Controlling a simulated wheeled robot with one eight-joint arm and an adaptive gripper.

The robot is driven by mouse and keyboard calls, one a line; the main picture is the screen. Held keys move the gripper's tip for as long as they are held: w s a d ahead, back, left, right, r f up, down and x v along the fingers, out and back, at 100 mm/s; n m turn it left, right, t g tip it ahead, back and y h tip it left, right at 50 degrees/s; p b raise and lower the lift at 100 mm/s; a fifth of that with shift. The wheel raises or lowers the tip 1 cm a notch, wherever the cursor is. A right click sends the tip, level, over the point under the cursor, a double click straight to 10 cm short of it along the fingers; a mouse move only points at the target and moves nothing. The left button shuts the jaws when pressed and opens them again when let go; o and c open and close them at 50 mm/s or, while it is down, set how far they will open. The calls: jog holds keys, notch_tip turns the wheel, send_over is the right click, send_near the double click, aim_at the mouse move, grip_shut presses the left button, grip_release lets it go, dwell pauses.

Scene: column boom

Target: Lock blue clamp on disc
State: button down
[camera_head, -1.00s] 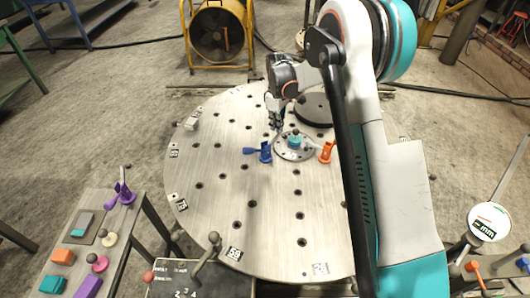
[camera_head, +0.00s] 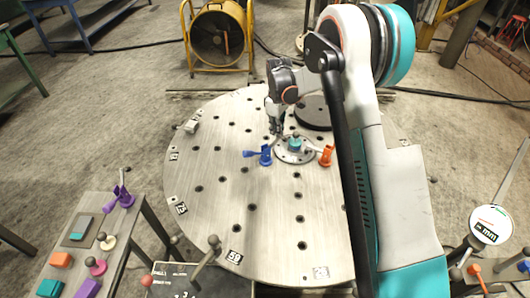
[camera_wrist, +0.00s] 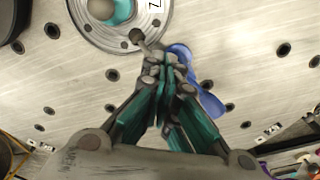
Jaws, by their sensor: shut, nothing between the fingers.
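The blue clamp (camera_head: 264,155) stands on the round steel table at the left edge of the small disc (camera_head: 294,157), its lever pointing left. In the wrist view the blue clamp (camera_wrist: 205,95) is partly hidden behind my fingers, and the disc (camera_wrist: 85,28) with its teal-topped centre is at the upper left. My gripper (camera_head: 274,132) is shut and empty, just behind and above the blue clamp. In the wrist view my fingertips (camera_wrist: 163,58) overlap the clamp's near end; whether they touch it I cannot tell.
An orange clamp (camera_head: 326,155) stands at the disc's right side. A dark round plate (camera_head: 313,115) lies behind the disc. The round table (camera_head: 215,215) is mostly bare with holes at front and left. A side bench (camera_head: 60,238) at left holds a purple clamp and coloured parts.

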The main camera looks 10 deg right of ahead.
jog(key=shift+f, duration=0.25)
dwell(0.4)
jog(key=shift+w+d+f+b, duration=0.1)
jog(key=shift+d+f+b, duration=0.1)
jog(key=shift+f+b, duration=0.65)
jog(key=shift+w+d+f+b, duration=0.1)
jog(key=shift+d+f+b, duration=0.1)
jog(key=shift+f+b, duration=0.6)
jog(key=shift+f+p, duration=0.2)
jog(key=shift+p, duration=0.1)
jog(key=shift+r, duration=0.1)
jog(key=shift+s+r+p, duration=0.1)
jog(key=shift+r+p, duration=1.65)
jog(key=shift+r, duration=1.7)
